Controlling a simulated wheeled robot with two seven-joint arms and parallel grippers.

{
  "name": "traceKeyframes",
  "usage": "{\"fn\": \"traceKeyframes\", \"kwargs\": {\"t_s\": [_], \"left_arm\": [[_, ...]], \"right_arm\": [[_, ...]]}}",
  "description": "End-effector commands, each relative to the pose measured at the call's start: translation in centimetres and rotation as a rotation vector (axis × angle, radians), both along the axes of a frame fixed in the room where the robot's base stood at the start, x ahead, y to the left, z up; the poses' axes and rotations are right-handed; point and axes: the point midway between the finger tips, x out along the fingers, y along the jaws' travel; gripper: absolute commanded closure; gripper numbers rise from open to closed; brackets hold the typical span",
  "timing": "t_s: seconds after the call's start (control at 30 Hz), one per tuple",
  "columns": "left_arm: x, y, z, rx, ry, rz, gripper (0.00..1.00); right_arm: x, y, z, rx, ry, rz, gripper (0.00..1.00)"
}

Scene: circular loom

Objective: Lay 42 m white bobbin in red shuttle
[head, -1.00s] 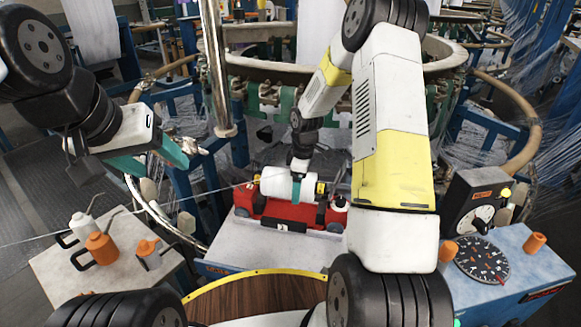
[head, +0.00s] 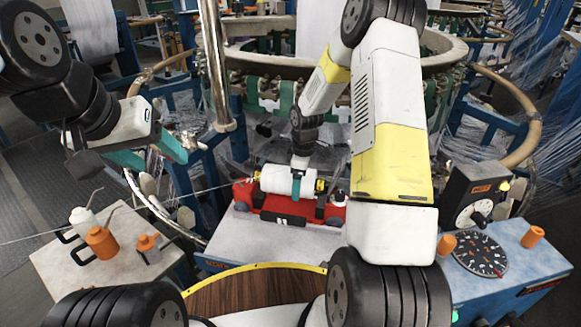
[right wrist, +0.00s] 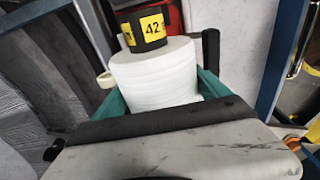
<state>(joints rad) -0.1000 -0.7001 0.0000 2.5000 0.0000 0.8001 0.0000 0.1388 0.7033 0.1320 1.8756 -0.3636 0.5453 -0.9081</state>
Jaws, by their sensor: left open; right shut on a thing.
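The white bobbin (head: 272,180) lies on its side over the red shuttle (head: 263,207) in the head view. In the right wrist view its white winding (right wrist: 152,78) has a black end with a yellow "42" label (right wrist: 143,29). My right gripper (head: 297,186) is shut around the bobbin; its teal fingers lie along both sides. Whether the bobbin rests fully in the shuttle or just above it I cannot tell. A thread runs left from the bobbin. My left gripper (head: 150,153) is open and empty, to the left of the shuttle and higher.
The shuttle is on a grey-white table (head: 260,248). A left side table (head: 105,272) holds orange and white oil cans (head: 101,242). A blue console (head: 500,285) with a dial (head: 480,255) stands at right. The loom ring and a steel post (head: 217,65) are behind.

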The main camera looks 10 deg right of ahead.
Motion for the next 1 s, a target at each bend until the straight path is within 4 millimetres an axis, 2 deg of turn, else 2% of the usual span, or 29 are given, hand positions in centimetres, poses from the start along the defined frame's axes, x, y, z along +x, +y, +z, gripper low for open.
{"fn": "traceKeyframes", "kwargs": {"t_s": [1.0], "left_arm": [[0.0, 0.0, 0.0, 0.0, 0.0, 0.0, 0.38]], "right_arm": [[0.1, 0.0, -3.7, 0.0, -0.002, 0.0, 0.87]]}}
